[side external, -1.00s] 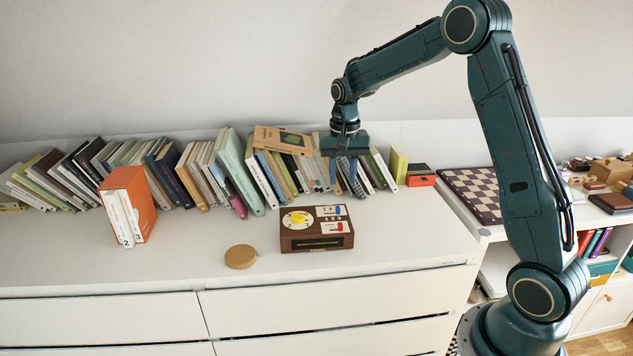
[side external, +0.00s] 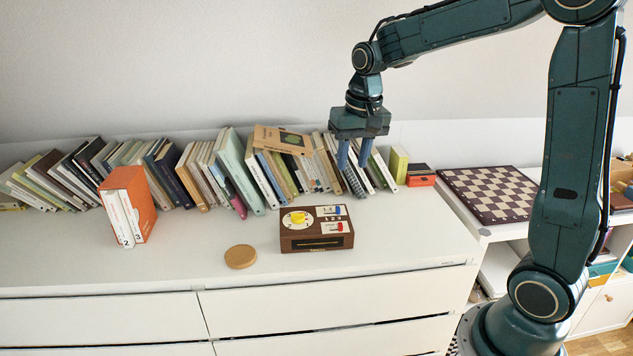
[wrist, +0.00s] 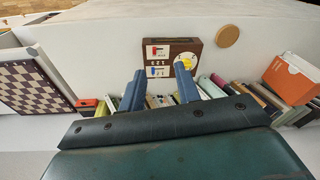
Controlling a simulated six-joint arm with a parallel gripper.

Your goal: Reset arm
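My gripper (side external: 353,160) is raised above the white dresser top, in front of the row of books in the side view. Its two blue fingers point down and stand apart with nothing between them. In the wrist view the fingers of my gripper (wrist: 159,86) are also spread and empty. The white dresser (side external: 110,270) has drawer fronts that look closed, with thin dark gaps between them.
A brown box with a dial (side external: 317,241) and a round wooden disc (side external: 240,257) lie on the dresser. An orange book holder (side external: 144,200) stands left. Books (side external: 230,170) line the wall. A chessboard (side external: 490,192) lies right. The dresser's front left is clear.

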